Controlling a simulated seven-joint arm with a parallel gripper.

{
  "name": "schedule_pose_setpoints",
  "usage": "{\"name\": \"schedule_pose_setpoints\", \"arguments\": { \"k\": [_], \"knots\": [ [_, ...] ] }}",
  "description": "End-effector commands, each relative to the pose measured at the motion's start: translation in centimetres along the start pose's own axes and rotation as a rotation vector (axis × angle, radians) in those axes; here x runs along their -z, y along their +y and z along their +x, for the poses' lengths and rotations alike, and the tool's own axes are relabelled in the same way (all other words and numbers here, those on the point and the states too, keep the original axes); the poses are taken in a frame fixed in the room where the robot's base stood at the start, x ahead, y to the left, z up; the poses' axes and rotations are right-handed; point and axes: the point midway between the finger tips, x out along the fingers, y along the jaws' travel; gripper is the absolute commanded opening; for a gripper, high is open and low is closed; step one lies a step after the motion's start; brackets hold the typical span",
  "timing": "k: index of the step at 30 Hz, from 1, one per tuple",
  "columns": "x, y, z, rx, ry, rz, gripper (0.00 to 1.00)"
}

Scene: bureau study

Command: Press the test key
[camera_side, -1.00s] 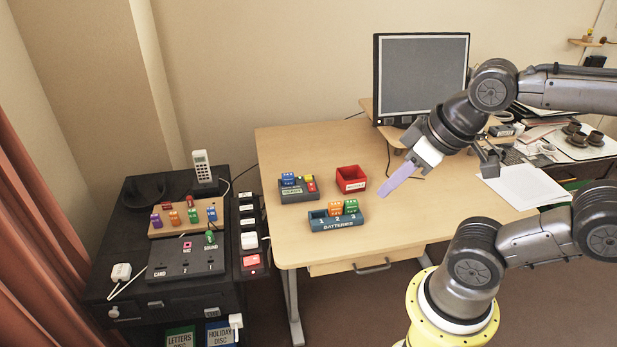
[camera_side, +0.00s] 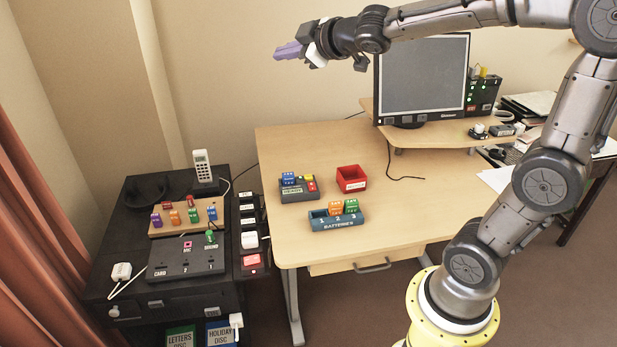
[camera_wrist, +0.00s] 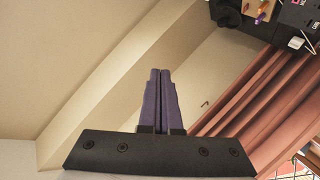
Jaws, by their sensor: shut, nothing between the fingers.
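A grey tester (camera_side: 300,196) stands on the left part of the desk, with a blue battery (camera_side: 289,179) upright in it. Small yellow and red keys (camera_side: 311,186) show on its right side. I cannot read which of them is marked as the test key. My gripper (camera_side: 277,50) is high above the desk at its back left, in front of the wall, and apart from the tester. Its purple fingers (camera_wrist: 160,74) are shut together with nothing between them, and they point left in the side view. The tester does not show in the wrist view.
A blue battery rack (camera_side: 337,223) holds orange and green batteries in front of the tester. A red bin (camera_side: 351,179) stands right of it. A monitor (camera_side: 421,78) stands behind on a shelf. At left, a black cabinet (camera_side: 135,205) carries a phone and a panel.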

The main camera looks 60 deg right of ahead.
Motion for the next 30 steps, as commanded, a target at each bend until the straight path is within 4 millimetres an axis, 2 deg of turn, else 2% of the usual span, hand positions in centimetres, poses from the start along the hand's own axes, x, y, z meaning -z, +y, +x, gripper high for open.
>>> {"name": "schedule_pose_setpoints", "arguments": {
  "k": [1,5,8,12,15,22,27,30],
  "knots": [
    [-0.6,0.3,2.3,0.012,0.000,-0.034,0.00],
    [-2.2,0.5,7.1,0.054,0.017,-0.119,0.00],
    [-4.5,0.3,10.6,0.099,0.020,-0.170,0.00],
    [-8.9,-0.5,15.0,0.173,0.010,-0.218,0.00],
    [-12.6,-1.2,17.5,0.227,-0.007,-0.236,0.00],
    [-21.9,-3.0,21.3,0.325,-0.074,-0.230,0.00],
    [-28.2,-4.2,22.5,0.364,-0.145,-0.188,0.00],
    [-30.9,-4.8,22.6,0.378,-0.178,-0.158,0.00]
  ]
}}
